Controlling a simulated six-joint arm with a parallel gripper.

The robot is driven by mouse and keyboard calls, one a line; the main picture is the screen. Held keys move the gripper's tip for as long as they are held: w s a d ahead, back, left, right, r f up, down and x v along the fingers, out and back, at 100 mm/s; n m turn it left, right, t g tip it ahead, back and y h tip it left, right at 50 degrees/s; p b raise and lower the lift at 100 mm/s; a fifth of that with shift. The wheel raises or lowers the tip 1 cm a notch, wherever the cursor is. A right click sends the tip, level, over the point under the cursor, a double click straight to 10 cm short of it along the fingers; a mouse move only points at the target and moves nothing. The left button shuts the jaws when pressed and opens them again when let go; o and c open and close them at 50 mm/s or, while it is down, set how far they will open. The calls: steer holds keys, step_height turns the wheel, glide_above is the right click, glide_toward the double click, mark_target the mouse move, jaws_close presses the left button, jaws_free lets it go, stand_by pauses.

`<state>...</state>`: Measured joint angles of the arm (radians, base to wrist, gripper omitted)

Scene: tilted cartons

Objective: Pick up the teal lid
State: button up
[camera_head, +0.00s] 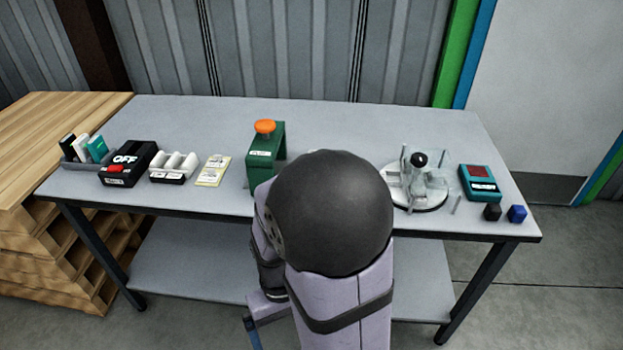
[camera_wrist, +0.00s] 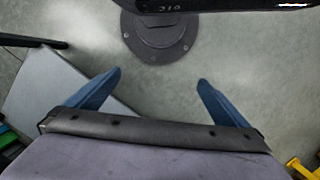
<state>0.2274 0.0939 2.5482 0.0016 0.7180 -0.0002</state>
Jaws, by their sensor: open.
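I cannot make out a clear teal lid in either view; my dark round arm joint and pale arm hide part of the table's middle. A teal box with a dark red top panel (camera_head: 480,183) sits at the table's right end. A teal upright piece (camera_head: 97,148) stands in the grey holder at the far left. In the wrist view, my gripper (camera_wrist: 160,77) has its two blue fingers wide apart with nothing between them, over bare floor. In the head view, only a bit of blue, possibly a finger, shows low in front of the table.
On the grey table (camera_head: 330,116) stand a black OFF box (camera_head: 128,163), white rolls (camera_head: 174,163), yellow labels (camera_head: 213,171), a green stand with an orange knob (camera_head: 265,150) and a round clear fixture (camera_head: 420,185). Black (camera_head: 492,212) and blue cubes (camera_head: 517,214) lie right. The back strip is clear.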

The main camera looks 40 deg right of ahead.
step_height(320, 180, up, 18)
steer(key=d+m+g+y+p, duration=0.15)
steer(key=m+p, duration=0.25)
steer(key=p, duration=2)
steer(key=shift+w+d+f+m+t+h+p, duration=0.35)
steer(key=shift+w+d+t+h, duration=0.7)
steer(key=shift+w+d, duration=1.85)
steer(key=shift+w+d+m+t+h+p, duration=0.6)
steer(key=shift+w+d+t, duration=0.8)
steer(key=shift+w+d, duration=1.45)
steer(key=shift+w+d+f+m+t+h+p, duration=0.25)
steer(key=shift+w+d+t+h+p, duration=0.6)
steer(key=shift+w+d, duration=2)
steer(key=shift+w+d+f+t, duration=0.1)
steer(key=shift+d+f+t, duration=0.05)
steer(key=shift+f+t, duration=0.2)
steer(key=shift+x, duration=2.5)
